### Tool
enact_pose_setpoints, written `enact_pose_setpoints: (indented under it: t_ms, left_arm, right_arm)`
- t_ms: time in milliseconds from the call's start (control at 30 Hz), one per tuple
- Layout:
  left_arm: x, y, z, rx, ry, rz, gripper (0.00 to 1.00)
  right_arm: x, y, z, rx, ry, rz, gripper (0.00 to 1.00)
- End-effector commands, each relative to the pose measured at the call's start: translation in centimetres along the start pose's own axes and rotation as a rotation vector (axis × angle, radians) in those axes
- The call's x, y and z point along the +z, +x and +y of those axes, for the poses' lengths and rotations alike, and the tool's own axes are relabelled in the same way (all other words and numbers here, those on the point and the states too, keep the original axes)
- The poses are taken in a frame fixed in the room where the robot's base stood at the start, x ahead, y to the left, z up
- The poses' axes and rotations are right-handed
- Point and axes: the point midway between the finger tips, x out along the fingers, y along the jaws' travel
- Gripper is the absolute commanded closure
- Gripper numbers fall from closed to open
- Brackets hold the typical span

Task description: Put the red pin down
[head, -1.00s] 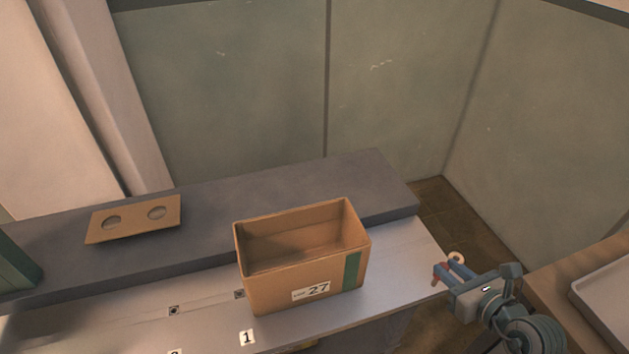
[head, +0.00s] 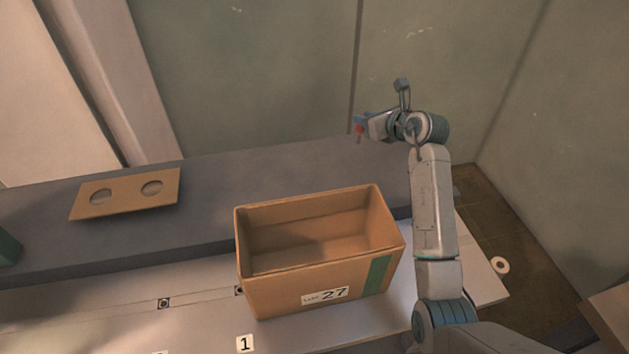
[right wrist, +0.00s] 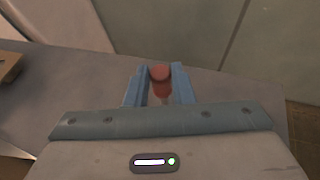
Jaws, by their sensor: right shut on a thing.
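The red pin (right wrist: 160,77) is held between the two blue fingers of my right gripper (right wrist: 159,88) in the right wrist view. The pin's lower end is partly hidden by the gripper body in the wrist view. My left gripper is not in view.
An open cardboard box (head: 300,295) marked 27 stands on the pale bench (head: 190,330). A tan plate with two holes (head: 125,192) lies on the ledge at left. The ledge between plate and gripper is clear.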

Motion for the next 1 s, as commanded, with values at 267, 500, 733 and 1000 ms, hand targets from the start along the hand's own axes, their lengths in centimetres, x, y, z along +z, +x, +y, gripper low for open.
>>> enact_pose_setpoints:
  t_ms: [267,500,733,1000]
  left_arm:
    - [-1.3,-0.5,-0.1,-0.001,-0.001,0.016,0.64]
    - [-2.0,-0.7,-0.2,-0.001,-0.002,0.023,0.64]
    - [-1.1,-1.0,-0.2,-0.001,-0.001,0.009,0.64]
    - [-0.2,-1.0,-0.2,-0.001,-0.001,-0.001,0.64]
  right_arm:
    - [-2.9,1.8,0.1,0.005,0.001,0.006,1.0]
    - [-5.3,2.9,0.0,0.004,-0.001,0.001,1.0]
    - [-7.9,4.0,0.0,0.004,0.0,0.004,1.0]
    - [-8.7,4.4,0.0,0.002,-0.002,0.0,1.0]
